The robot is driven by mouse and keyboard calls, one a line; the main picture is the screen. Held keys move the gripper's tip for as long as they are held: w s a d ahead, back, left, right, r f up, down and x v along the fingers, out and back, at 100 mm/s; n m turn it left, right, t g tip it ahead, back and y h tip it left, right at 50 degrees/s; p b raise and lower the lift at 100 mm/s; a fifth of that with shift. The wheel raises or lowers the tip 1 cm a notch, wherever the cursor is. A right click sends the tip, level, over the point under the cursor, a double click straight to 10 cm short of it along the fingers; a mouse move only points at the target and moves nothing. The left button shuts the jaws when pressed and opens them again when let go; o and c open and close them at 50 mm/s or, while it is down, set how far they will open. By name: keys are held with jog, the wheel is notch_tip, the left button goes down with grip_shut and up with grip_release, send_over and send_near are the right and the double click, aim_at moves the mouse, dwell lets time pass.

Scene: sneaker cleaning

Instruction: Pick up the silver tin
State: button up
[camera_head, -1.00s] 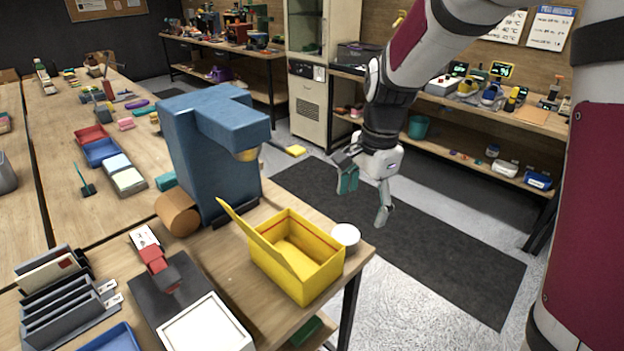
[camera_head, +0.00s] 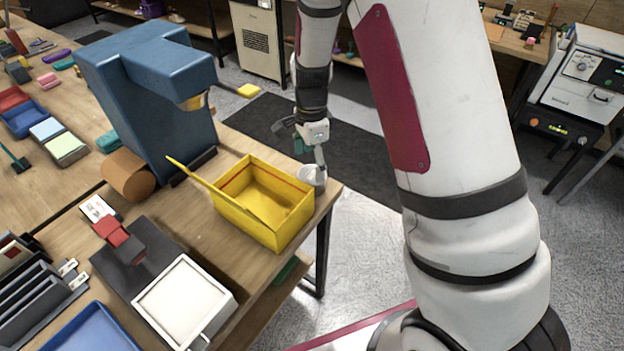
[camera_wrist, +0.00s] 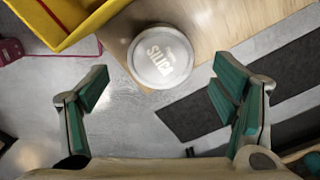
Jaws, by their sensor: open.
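Nothing is held. Contact with the tin cannot be told.
The open yellow box (camera_head: 281,228) stands close beside the tin, its flap tilted left. A blue machine (camera_head: 150,95) stands behind it. The wooden table (camera_head: 215,255) ends right by the tin, with open floor beyond. A white-topped tray (camera_head: 184,303) lies in front.

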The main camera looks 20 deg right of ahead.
aim_at(310, 175)
jog(key=shift+a+f+p, duration=0.15)
jog(key=shift+f+p, duration=0.2)
jog(key=shift+f, duration=2.35)
jog(key=shift+c, duration=0.5)
jog(key=c, duration=1.1)
